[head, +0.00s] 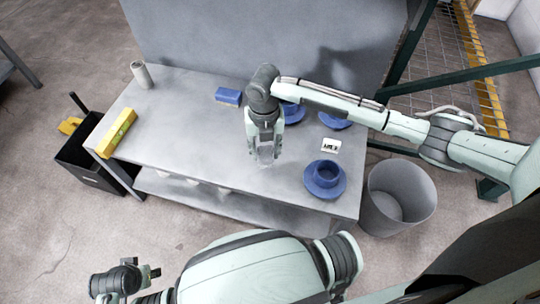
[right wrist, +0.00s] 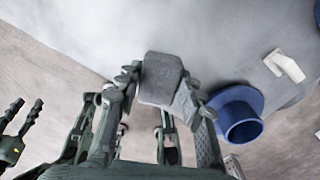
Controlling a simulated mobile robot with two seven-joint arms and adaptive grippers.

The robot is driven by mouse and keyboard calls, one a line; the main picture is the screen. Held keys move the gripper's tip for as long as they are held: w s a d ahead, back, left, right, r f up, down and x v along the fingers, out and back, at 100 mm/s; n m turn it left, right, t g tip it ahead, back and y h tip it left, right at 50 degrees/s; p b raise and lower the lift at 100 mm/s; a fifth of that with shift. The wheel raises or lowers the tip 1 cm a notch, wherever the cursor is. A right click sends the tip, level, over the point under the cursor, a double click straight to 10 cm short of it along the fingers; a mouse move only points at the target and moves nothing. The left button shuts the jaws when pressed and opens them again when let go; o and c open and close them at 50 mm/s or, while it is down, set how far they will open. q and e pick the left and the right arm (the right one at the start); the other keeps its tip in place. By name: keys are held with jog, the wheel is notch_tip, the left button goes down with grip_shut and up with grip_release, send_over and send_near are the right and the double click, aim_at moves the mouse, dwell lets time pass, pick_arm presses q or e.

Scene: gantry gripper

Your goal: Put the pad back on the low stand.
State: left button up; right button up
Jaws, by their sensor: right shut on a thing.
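My right gripper (head: 265,155) is over the front middle of the grey table (head: 185,125). It is shut on a small grey block, which I take to be the pad (right wrist: 160,80); the block sits between its fingers in the right wrist view. A low blue round stand (head: 325,178) with a wide base and raised centre is to the right of the gripper; it also shows in the right wrist view (right wrist: 238,115). Two more blue round pieces are behind the arm, partly hidden. I cannot tell which is the low stand. My left gripper (head: 140,276) is empty, off the table's front.
A grey cylinder (head: 142,75) and a yellow level (head: 117,133) are at the left. A grey bin (head: 398,195) stands off the right end. The table's left middle is clear.

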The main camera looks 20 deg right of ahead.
aim_at(270, 146)
jog(key=shift+w+d+f, duration=0.45)
jog(key=shift+d+f, duration=0.1)
jog(key=shift+d, duration=0.25)
jog(key=shift+f, duration=0.2)
notch_tip(270, 146, down, 4)
jog(key=shift+r, duration=0.15)
jog(key=o, duration=1.1)
pick_arm(q)
jog(key=shift+r, duration=0.35)
pick_arm(e)
notch_tip(270, 146, up, 11)
jog(key=shift+w+f+p, duration=0.1)
jog(key=shift+p, duration=0.25)
pick_arm(q)
jog(key=shift+s+a+f, duration=0.1)
jog(key=shift+s+f, duration=0.3)
jog(key=shift+f, duration=0.45)
jog(key=shift+s+f, duration=0.4)
jog(key=shift+f, duration=0.4)
pick_arm(e)
jog(key=shift+r, duration=0.65)
